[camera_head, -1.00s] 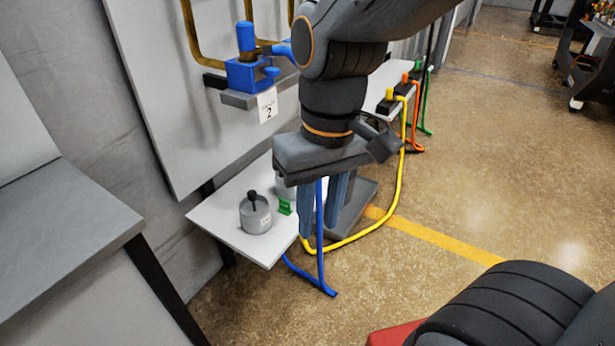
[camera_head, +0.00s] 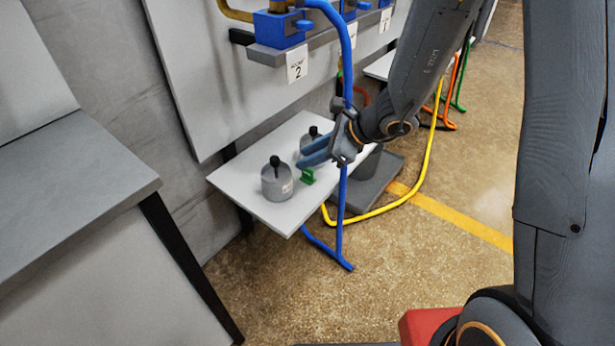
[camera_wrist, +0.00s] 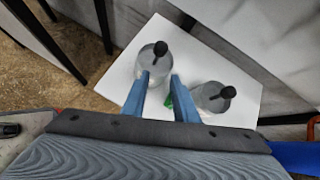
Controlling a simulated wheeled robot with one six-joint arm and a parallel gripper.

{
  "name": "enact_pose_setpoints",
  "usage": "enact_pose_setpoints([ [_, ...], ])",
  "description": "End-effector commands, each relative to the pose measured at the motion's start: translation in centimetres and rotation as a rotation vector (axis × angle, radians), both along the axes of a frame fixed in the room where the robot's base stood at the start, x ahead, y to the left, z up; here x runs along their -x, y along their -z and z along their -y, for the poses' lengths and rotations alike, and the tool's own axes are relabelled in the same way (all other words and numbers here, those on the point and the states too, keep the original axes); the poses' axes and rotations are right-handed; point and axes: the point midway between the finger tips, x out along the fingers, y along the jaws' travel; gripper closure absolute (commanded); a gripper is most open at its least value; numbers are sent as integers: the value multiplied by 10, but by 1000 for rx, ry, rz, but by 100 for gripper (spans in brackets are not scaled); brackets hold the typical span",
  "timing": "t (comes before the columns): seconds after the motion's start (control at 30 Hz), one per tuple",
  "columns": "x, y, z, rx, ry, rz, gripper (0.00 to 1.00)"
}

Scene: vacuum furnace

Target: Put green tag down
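A small green tag (camera_head: 308,177) is on the white table (camera_head: 288,216) between two grey cylinders. It also shows in the wrist view (camera_wrist: 169,101), partly hidden by the right finger. My gripper (camera_head: 301,156) has two blue fingers, which stand apart with nothing held between the tips in the wrist view (camera_wrist: 161,77). The gripper points left, just above the tag in the head view. The front grey cylinder (camera_head: 277,184) has a black knob and a white label. The second grey cylinder (camera_head: 303,155) is partly hidden behind my fingers.
A blue hose (camera_head: 341,220) hangs from the blue valve blocks (camera_head: 279,29) and passes close to my wrist down to the floor. A yellow hose (camera_head: 384,208) curves on the right. The table's front part is clear.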

Motion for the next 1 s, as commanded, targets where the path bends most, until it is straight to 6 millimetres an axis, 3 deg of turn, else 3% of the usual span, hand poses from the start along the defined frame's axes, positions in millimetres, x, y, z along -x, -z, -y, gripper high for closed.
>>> enact_pose_setpoints([
  [0.03,-12,19,10,-16,92,-40,73],
  [0.1,-26,37,22,-36,204,-78,73],
  [0.3,-44,65,41,-64,371,-135,73],
  [0.67,-58,87,24,-66,385,-138,73],
  [1.0,-74,117,-3,-65,383,-138,73],
])
